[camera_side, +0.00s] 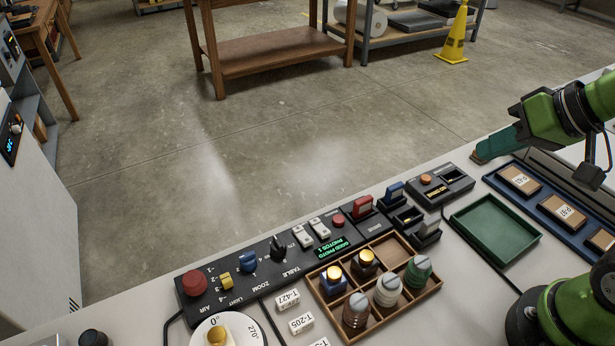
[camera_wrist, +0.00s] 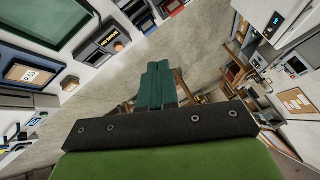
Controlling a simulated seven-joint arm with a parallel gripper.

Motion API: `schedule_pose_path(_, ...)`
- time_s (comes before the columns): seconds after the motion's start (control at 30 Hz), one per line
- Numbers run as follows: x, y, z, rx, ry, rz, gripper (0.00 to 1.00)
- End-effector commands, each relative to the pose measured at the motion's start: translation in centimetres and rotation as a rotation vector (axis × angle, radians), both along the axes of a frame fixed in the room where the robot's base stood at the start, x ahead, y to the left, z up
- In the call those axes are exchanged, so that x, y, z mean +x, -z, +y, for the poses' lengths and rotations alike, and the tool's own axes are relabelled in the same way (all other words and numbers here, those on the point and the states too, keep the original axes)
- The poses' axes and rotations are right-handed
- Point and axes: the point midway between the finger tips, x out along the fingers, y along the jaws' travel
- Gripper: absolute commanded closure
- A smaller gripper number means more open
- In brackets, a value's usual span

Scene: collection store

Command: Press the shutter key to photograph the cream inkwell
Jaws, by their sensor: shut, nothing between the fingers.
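My gripper (camera_side: 481,155) is shut and empty, its teal fingers held together at the right, near the bench's back edge and apart from the controls. In the wrist view the fingers (camera_wrist: 160,68) point out over the floor. The black control panel (camera_side: 262,262) has a red AIR button (camera_side: 194,282), knobs, white keys (camera_side: 302,236) and a small red button (camera_side: 338,220); which is the shutter key I cannot read. Its green display (camera_side: 333,249) appears to read "GOOD PHOTO, PHOTOS 1". A pale, gold-topped item (camera_side: 217,335) stands on the white turntable (camera_side: 240,323), partly cut off. A pale ribbed inkwell (camera_side: 388,289) is in the wooden tray.
The wooden tray (camera_side: 432,289) also holds blue, dark, brown and green inkwells. Label cards (camera_side: 288,299) lie left of it. A green tray (camera_side: 496,229), a blue rack of tagged blocks (camera_side: 542,203) and a black box with an orange button (camera_side: 426,180) are at the right.

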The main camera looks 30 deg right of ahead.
Motion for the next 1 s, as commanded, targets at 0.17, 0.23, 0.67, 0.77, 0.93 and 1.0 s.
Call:
schedule_pose_path(0.17,0.0,0.0,0.0,0.0,0.0,0.0,1.0)
schedule_pose_path(0.23,0.0,0.0,0.0,0.0,0.0,0.0,1.0)
schedule_pose_path(0.67,0.0,0.7,1.2,0.002,-0.053,0.029,1.0)
schedule_pose_path(0.77,0.1,2.0,3.3,0.032,-0.121,0.098,1.0)
schedule_pose_path(0.93,2.3,4.0,9.3,0.107,-0.332,0.128,1.0)
schedule_pose_path(1.0,3.4,4.8,11.8,0.108,-0.432,0.096,1.0)
